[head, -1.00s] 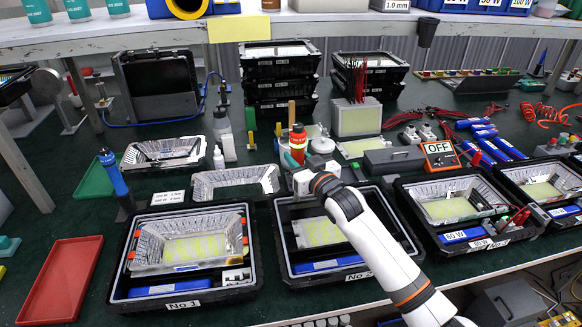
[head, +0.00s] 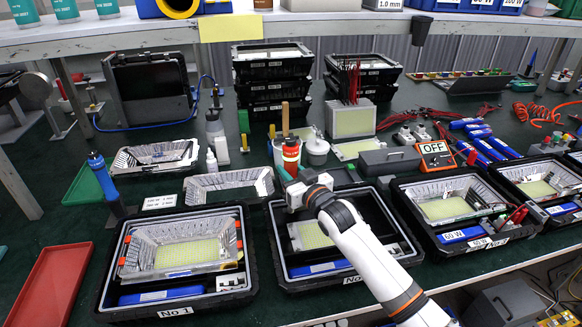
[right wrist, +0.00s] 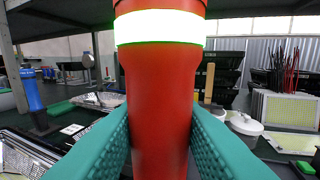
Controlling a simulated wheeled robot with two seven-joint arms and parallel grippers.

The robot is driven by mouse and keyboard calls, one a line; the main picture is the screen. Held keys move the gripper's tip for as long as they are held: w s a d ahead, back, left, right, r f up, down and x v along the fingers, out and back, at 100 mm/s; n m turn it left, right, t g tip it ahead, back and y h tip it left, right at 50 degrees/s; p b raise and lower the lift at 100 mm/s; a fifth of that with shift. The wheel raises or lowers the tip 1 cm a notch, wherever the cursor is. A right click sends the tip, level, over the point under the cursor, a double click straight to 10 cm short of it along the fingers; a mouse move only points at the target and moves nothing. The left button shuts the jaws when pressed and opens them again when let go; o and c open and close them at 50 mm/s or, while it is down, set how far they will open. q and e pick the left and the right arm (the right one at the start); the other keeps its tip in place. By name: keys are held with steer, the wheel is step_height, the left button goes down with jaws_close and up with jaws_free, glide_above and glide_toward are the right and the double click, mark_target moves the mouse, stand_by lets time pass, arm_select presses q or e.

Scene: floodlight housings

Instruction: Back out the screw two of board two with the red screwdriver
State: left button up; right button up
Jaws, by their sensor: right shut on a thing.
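The red screwdriver (head: 290,158) is upright in my right gripper (head: 284,176), at the back edge of the second black tray (head: 278,258). In the right wrist view its red handle (right wrist: 160,110) with a glowing white band stands between the teal fingers (right wrist: 160,150), which are shut on it. Its tip is hidden. Board two appears to be the pale yellow-green panel (head: 312,236) in the second tray, partly covered by my right arm. Its screws are too small or hidden to tell apart. My left gripper is not in view.
The No 1 tray (head: 110,290) with a reflector housing stands to the left. A blue screwdriver (head: 101,175) stands upright behind it. An empty reflector (head: 230,183), a white pot (head: 317,150) and a grey box (head: 389,161) lie around the second tray. A red tray (head: 48,285) is far left.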

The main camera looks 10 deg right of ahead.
steer(key=shift+f+b, duration=1.15)
steer(key=shift+f, duration=1.3)
steer(key=shift+f, duration=0.65)
steer(key=shift+s+f, duration=0.15)
steer(key=shift+f, duration=0.15)
stand_by(0.8)
steer(key=shift+r+p, duration=0.1)
steer(key=shift+p, duration=0.45)
stand_by(3.2)
